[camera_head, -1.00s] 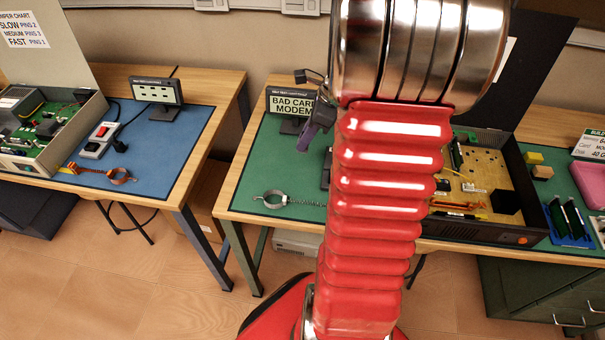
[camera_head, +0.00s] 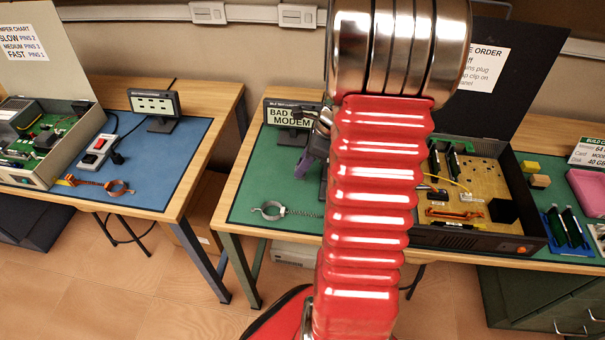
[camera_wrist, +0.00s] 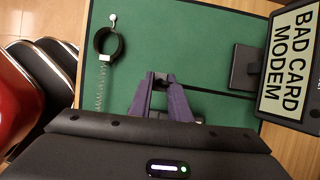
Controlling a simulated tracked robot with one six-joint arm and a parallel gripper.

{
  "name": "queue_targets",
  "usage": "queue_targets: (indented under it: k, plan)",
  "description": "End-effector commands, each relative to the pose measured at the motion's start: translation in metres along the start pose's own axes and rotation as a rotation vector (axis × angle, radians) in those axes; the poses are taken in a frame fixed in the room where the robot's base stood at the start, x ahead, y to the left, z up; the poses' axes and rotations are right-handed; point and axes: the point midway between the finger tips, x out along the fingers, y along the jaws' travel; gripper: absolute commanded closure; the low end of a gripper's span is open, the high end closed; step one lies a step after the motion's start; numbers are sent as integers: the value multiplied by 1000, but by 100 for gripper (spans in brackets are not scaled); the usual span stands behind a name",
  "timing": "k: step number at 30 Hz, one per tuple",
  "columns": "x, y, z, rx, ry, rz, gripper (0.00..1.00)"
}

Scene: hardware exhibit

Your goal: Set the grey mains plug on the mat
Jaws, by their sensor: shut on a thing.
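My gripper (camera_head: 303,168) hangs over the left part of the green mat (camera_head: 246,205), in front of the BAD CARD MODEM sign. In the wrist view its purple fingers (camera_wrist: 162,82) are closed on a small dark grey thing (camera_wrist: 160,77), which seems to be the grey mains plug. Most of it is hidden between the fingers, and I cannot tell its height above the mat. The green mat also fills the middle of the wrist view (camera_wrist: 190,40). A blue mat (camera_head: 150,190) covers the bench on the left.
A wrist strap with a coiled cord (camera_head: 268,211) lies near the green mat's front left corner. The sign (camera_head: 291,113) stands behind my gripper. An open computer case (camera_head: 470,240) is right of my arm. The front left of the green mat is mostly clear.

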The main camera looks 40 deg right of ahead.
Motion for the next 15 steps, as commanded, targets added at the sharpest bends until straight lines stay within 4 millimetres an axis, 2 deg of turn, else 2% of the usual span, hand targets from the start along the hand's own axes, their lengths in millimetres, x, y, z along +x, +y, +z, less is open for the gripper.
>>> queue_targets:
  k: [5,12,15]
  plan:
    - [5,0,-2,1,0,1,96]
    - [32,1,-13,1,0,3,96]
    - [35,0,-14,1,0,0,96]
